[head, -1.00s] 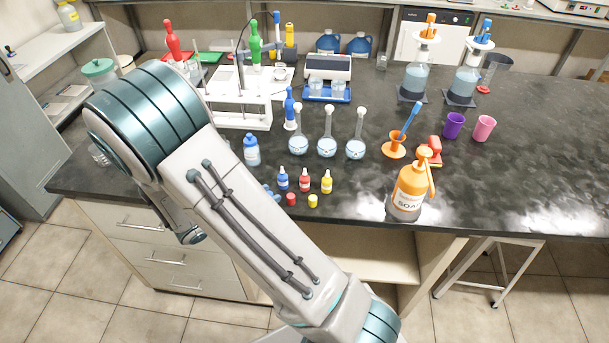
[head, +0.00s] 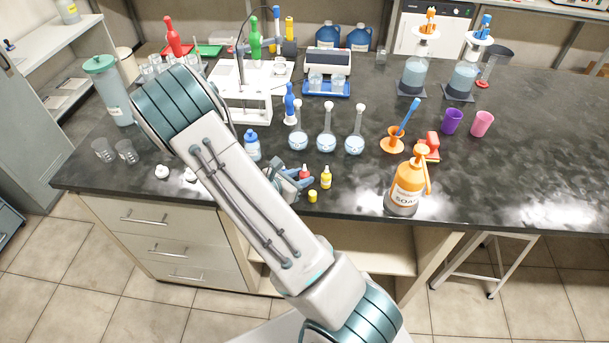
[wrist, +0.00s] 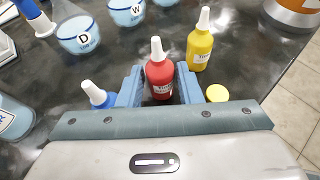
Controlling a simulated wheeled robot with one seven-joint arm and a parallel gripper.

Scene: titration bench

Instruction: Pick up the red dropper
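The red dropper (head: 304,172) is a small upright bottle with a white pointed tip, standing on the dark bench. In the wrist view the red dropper (wrist: 160,79) stands between the two blue fingers of my gripper (wrist: 158,88). The fingers are open and straddle it, with a small gap showing on the right side. In the head view my gripper (head: 292,179) is low at the bench top, and the arm partly hides it.
The yellow dropper (wrist: 200,42) stands close on the right, with a yellow cap (wrist: 217,93) in front. The blue dropper (wrist: 96,94) is just left of the fingers. Flasks (head: 326,142) stand behind; the soap bottle (head: 405,187) is to the right.

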